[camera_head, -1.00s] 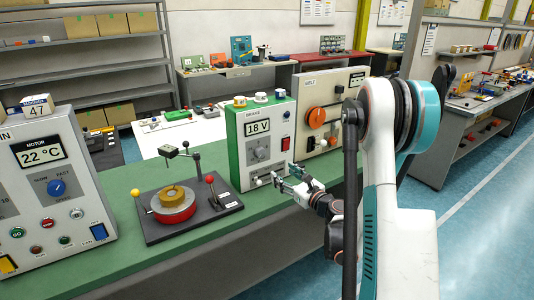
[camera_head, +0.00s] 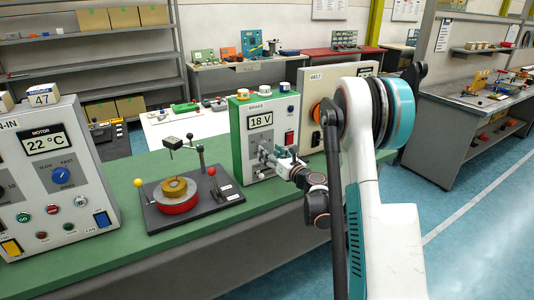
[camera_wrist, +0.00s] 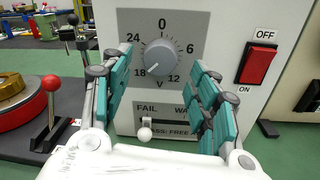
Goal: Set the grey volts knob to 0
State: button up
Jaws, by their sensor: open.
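The grey volts knob (camera_wrist: 160,56) is on the front of the BRAKE box (camera_head: 237,135), in the middle of a dark dial plate marked 0, 6, 12, 18 and 24. In the wrist view its white pointer line points down-left, at 18. The box's display (camera_head: 261,121) reads 18 V. My gripper (camera_wrist: 165,92) is open, its teal-padded fingers apart to the left and right below the knob, not touching it.
A white slider knob (camera_wrist: 144,134) sits below the dial. A red ON/OFF switch (camera_wrist: 258,63) is to its right. Left of the box stands a dark base with a red and brass disc (camera_head: 178,200) and a red-ball lever (camera_head: 212,171). The BELT box stands to the right.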

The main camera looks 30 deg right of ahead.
aim_at(263, 146)
jog(key=shift+w+a, duration=0.15)
jog(key=shift+w, duration=1.25)
jog(key=c, duration=1.1)
jog(key=shift+o, duration=0.2)
